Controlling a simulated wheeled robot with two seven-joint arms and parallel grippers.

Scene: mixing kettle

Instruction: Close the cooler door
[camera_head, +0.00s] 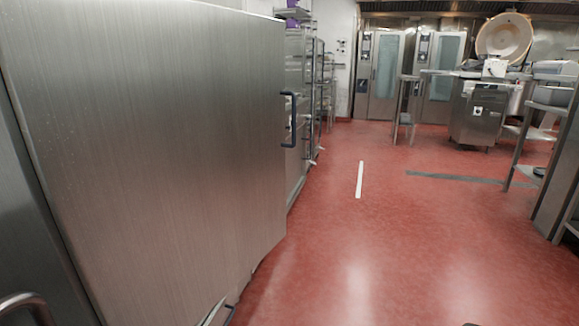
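The cooler door (160,140) is a large, flat brushed-steel panel filling the left of the head view. It stands out into the room, apparently open. A dark blue bar handle (293,120) sticks out past its far right edge. The hinge side appears to be at the left, beside a grey steel frame (35,230). The cooler's inside cannot be made out. Neither of my grippers is in view.
The red floor (350,240) is clear to the right of the door. Steel shelving (310,80) stands beyond the door. Ovens (385,75) and a kettle with a raised round lid (503,38) stand at the back. A curved metal bar (28,302) shows at the lower left.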

